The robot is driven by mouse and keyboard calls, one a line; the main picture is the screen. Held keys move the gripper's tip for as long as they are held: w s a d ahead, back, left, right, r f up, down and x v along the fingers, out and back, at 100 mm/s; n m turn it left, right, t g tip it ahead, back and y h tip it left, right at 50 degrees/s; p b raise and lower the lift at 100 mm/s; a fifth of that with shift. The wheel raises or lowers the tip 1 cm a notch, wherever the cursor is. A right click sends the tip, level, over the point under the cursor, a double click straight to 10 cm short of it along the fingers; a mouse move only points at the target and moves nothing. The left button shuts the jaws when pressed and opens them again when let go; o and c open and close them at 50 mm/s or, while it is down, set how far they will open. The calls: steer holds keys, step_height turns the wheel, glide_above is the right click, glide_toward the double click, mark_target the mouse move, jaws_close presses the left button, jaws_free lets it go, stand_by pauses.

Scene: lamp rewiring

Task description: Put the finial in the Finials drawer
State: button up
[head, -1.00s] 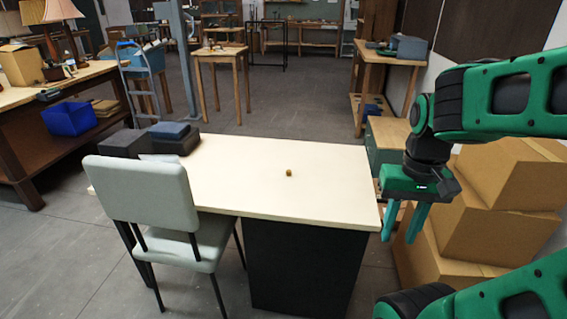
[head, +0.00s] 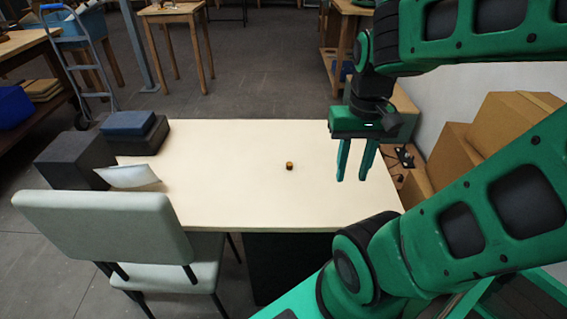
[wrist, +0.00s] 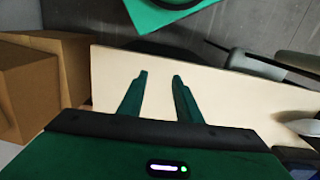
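The finial (head: 289,166) is a small brass-brown piece standing on the pale desk top (head: 235,190), near the middle of its right half. My gripper (head: 352,180) hangs fingers-down over the right part of the desk, to the right of the finial and apart from it. Its two green fingers are parted with nothing between them. In the wrist view the open fingers (wrist: 160,74) show above the bare desk top (wrist: 220,95), and the finial is not seen there. No drawer marked Finials can be made out in these frames.
A grey-green chair (head: 110,235) stands at the desk's front left. Dark boxes (head: 125,135) and a white sheet (head: 128,177) lie at the desk's left end. Cardboard boxes (head: 490,140) are stacked on the right. The desk around the finial is clear.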

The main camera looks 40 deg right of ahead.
steer(key=shift+o, duration=0.6)
steer(key=shift+d, duration=0.15)
steer(key=shift+o, duration=0.4)
steer(key=shift+s+r, duration=0.2)
steer(key=shift+s, duration=0.2)
steer(key=n, duration=2.5)
glide_above(289, 164)
steer(key=f, duration=1.4)
steer(key=shift+s+d+f, duration=0.15)
steer(key=shift+s+f, duration=0.05)
steer(key=shift+w+f, duration=0.2)
steer(key=shift+f, duration=2.5)
jaws_close()
